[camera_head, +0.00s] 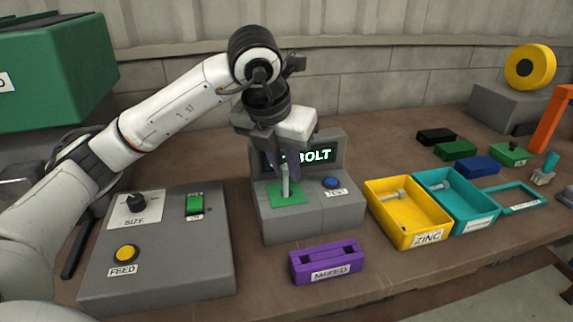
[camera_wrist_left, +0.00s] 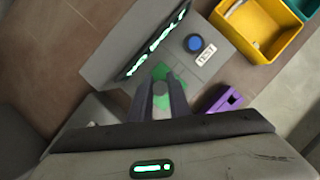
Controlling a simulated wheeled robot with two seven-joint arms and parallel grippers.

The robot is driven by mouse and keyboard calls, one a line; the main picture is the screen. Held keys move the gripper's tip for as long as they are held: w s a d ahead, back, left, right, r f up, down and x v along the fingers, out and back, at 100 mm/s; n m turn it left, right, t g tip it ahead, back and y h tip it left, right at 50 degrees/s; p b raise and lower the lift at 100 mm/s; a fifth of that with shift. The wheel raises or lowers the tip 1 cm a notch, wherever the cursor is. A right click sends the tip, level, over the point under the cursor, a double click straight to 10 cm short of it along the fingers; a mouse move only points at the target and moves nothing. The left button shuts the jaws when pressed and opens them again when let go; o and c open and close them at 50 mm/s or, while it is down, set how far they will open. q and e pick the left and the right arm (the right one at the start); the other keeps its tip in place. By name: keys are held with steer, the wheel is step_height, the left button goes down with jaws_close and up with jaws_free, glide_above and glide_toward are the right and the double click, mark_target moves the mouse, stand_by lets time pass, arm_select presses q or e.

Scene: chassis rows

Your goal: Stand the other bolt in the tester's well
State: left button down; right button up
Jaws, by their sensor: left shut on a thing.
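My left gripper (camera_head: 286,166) points down over the grey tester (camera_head: 313,218), shut on a grey bolt (camera_head: 285,186). The bolt hangs upright at the green patch (camera_head: 300,193) on the tester's top. I cannot tell whether its lower end is in the well, which is hidden. The left wrist view shows the bolt's end (camera_wrist_left: 161,94) between the fingers, over the green patch (camera_wrist_left: 177,77). The tester's screen (camera_head: 318,155) shows lit text ending in "BOLT", partly covered by the gripper. A blue button (camera_head: 331,182) is right of the patch. My right gripper is out of view.
A purple "MIXED" holder (camera_head: 326,263) stands in front of the tester. The yellow "ZINC" tray (camera_head: 408,235) and teal tray (camera_head: 473,215) each hold a bolt. A grey control panel (camera_head: 170,275) lies at left. Colored blocks stand at the back right.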

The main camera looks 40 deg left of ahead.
arm_select(q)
steer(key=shift+f+b, duration=1.05)
steer(key=shift+f, duration=0.3)
steer(key=c, duration=1.6)
jaws_free()
steer(key=shift+r, duration=0.1)
